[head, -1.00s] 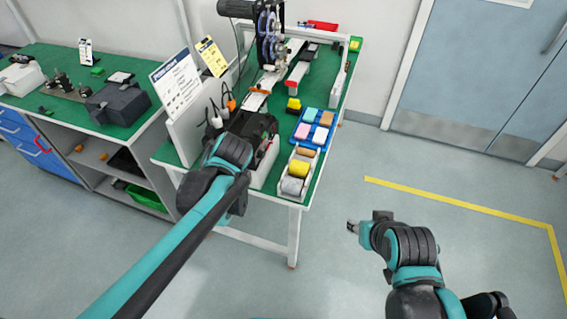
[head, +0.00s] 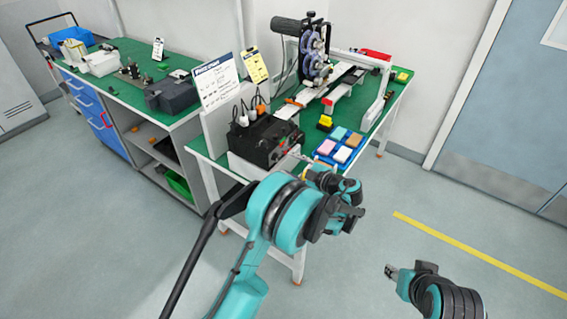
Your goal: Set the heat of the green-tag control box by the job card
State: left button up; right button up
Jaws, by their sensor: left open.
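A black control box (head: 258,143) with a light base stands at the near left corner of the right-hand bench. Cables with white and orange plugs rise behind it. I cannot make out a green tag or the dial setting. A white card with a blue header (head: 217,84) and a yellow card (head: 256,66) stand behind the box; their print is too small to read. My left gripper (head: 303,160) is open close to the box's front right side, partly hidden by my wrist. I cannot tell whether it touches. My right gripper (head: 391,271) is low over the floor, away from the bench.
A blue tray (head: 323,158) of coloured blocks lies right of the box. A reel machine (head: 315,62) stands farther back. Another bench (head: 130,75) at left holds a dark grey box (head: 172,95). The floor at right is open, with a yellow line (head: 480,252).

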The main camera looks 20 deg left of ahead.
aim_at(278, 159)
pick_arm(q)
jog(key=b+x, duration=0.1)
jog(key=x, duration=0.5)
jog(key=shift+d, duration=0.1)
grip_shut()
